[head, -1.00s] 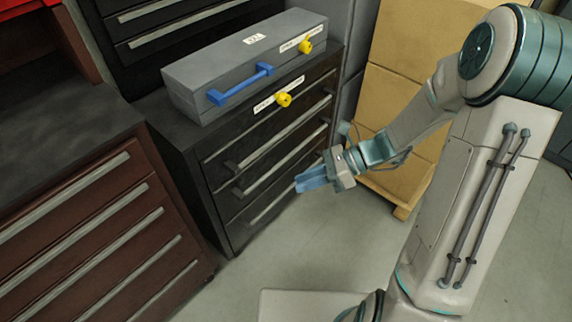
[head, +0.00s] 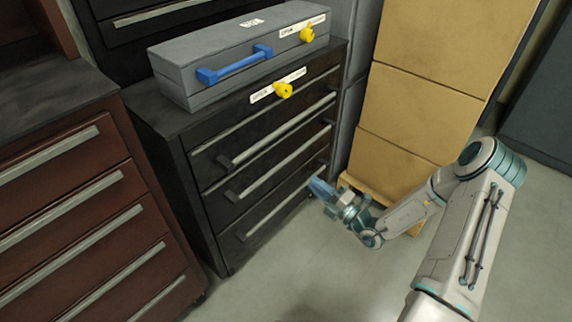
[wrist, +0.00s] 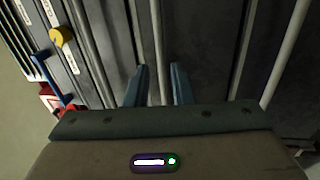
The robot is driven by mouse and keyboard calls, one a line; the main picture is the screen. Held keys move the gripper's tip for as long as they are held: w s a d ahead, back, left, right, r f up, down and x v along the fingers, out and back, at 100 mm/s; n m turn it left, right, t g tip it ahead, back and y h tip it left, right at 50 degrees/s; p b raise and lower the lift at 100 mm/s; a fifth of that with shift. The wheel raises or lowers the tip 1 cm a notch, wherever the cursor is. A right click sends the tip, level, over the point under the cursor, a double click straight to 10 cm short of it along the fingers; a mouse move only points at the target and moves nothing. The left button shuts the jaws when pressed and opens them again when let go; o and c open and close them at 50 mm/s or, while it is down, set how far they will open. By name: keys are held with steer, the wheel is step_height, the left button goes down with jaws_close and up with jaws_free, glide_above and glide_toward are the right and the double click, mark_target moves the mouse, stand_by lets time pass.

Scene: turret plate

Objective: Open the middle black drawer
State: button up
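The black drawer cabinet (head: 190,175) stands left of centre in the head view, with several drawers that look shut. Long grey bar handles cross its front; a middle handle (head: 285,160) slopes up to the right. My gripper (head: 318,186) is in front of the cabinet's right side, its blue fingers pointing at the drawer fronts. In the wrist view, the fingers (wrist: 158,72) are apart and empty. A grey handle bar (wrist: 151,45) runs lengthwise between them in the picture. I cannot tell whether the fingertips reach around it or touch it.
A grey toolbox (head: 215,65) with a blue handle sits on the cabinet. Yellow knobs show on the toolbox and top drawer (head: 283,90). A brown drawer unit (head: 70,210) stands left, stacked cardboard boxes (head: 420,100) right. The floor (head: 290,270) in front is clear.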

mark_target(286, 159)
steer(key=shift+b+x, duration=1.75)
steer(key=shift+x, duration=4.6)
jaws_close()
